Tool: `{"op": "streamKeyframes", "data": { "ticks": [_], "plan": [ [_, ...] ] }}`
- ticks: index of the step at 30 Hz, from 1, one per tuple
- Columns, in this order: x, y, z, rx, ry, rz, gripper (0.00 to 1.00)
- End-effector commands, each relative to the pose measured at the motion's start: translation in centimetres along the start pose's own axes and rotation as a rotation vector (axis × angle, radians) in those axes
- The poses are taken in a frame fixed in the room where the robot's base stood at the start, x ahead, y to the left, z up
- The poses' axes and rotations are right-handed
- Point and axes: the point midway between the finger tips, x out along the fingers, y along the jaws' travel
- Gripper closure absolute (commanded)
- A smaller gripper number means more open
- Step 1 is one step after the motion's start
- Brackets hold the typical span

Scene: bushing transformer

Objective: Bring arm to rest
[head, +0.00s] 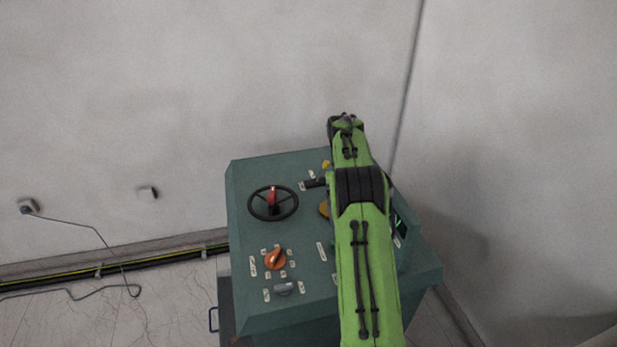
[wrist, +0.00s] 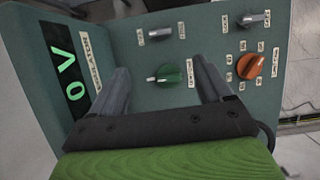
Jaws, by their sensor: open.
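My green arm (head: 362,240) reaches up over the right part of the teal control cabinet (head: 245,305). In the head view the arm hides its own gripper tips. In the wrist view my gripper (wrist: 163,80) is open, its two grey fingers apart. A green knob (wrist: 170,74) shows in the gap between the fingers, on the panel beyond them. Nothing is held. I cannot tell whether a finger touches the panel.
The panel carries a black handwheel (head: 256,212), an orange knob (head: 275,259) and a grey knob (head: 283,289). A lit green display (wrist: 66,70) is at the left in the wrist view. Walls stand behind and right; cables (head: 150,262) run along the left wall's foot.

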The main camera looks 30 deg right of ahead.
Motion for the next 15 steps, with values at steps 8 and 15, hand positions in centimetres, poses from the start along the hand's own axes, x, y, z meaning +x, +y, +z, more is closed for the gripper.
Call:
{"op": "streamKeyframes", "data": {
  "ticks": [8,15],
  "plan": [
    [-2.1,-1.4,1.1,-0.008,0.049,0.007,0.21],
    [-9.1,-9.6,9.9,-0.074,0.31,0.025,0.21]
  ]
}}
